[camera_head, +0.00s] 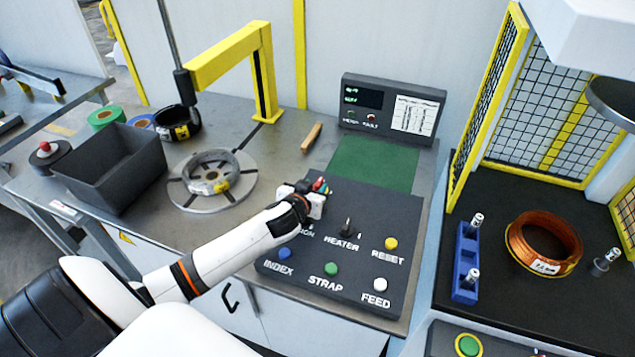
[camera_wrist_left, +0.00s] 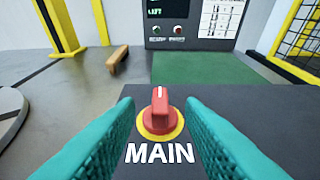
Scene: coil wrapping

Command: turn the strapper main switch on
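The main switch is a red rotary knob (camera_wrist_left: 160,108) on a yellow ring, with the label MAIN below it. Its white mark points up, away from me. In the head view the knob is mostly hidden by my left gripper (camera_head: 319,188), at the far left part of the dark control panel (camera_head: 385,215). My left gripper's two teal fingers stand apart on either side of the knob in the left wrist view, with gaps to both sides. Whether the fingertips reach down around the knob or stay above it, I cannot tell. My right gripper is out of view.
The panel also bears a heater switch (camera_head: 346,228) and reset (camera_head: 391,243), index (camera_head: 284,254), strap (camera_head: 331,269) and feed (camera_head: 380,285) buttons. A display box (camera_head: 391,107) stands behind. A yellow arch (camera_head: 262,75), dark bin (camera_head: 112,168) and copper coil (camera_head: 543,243) are around.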

